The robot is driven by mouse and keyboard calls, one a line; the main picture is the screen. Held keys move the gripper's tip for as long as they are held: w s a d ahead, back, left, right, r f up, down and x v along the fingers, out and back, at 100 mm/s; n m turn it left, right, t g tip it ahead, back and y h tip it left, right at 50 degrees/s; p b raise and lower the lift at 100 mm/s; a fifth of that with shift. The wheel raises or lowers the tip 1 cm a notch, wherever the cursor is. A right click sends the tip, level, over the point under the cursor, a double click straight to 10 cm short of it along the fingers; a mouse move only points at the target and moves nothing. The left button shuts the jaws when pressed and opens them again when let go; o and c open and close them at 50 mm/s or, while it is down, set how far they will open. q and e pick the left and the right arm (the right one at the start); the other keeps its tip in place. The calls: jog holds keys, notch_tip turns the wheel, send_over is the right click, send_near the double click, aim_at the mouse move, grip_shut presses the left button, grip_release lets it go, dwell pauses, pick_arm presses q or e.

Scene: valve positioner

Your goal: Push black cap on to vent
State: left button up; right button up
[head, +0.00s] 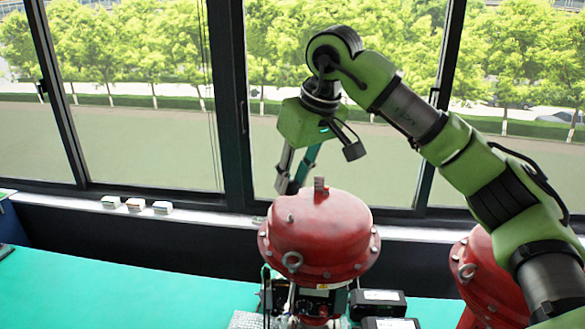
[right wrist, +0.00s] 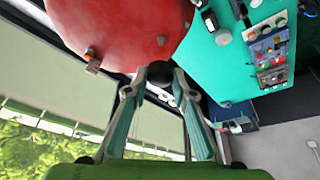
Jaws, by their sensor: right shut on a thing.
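My right gripper (head: 290,188) points down just behind and left of the top of the red valve actuator dome (head: 318,240). In the right wrist view its fingers (right wrist: 160,80) are shut on a small dark round piece, the black cap (right wrist: 159,71). The cap is close to the dome's edge; I cannot tell whether it touches. A short upright stub (head: 320,184) stands on top of the dome and may be the vent. A small metal fitting (right wrist: 93,64) juts from the dome in the right wrist view. My left gripper is not in view.
A second red actuator (head: 485,275) stands at the right, partly behind my right arm. Black boxes (head: 378,303) sit beside the valve on the green table (head: 110,290). Small blocks (head: 135,204) lie on the window sill. The left of the table is mostly clear.

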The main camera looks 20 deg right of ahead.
aim_at(296, 193)
jog(key=shift+f+b, duration=2.25)
jog(key=shift+f, duration=0.3)
jog(key=shift+f+p, duration=0.2)
jog(key=shift+p, duration=0.1)
jog(key=shift+f, duration=0.65)
dwell(0.5)
jog(key=o, duration=0.8)
jog(key=shift+r, duration=0.1)
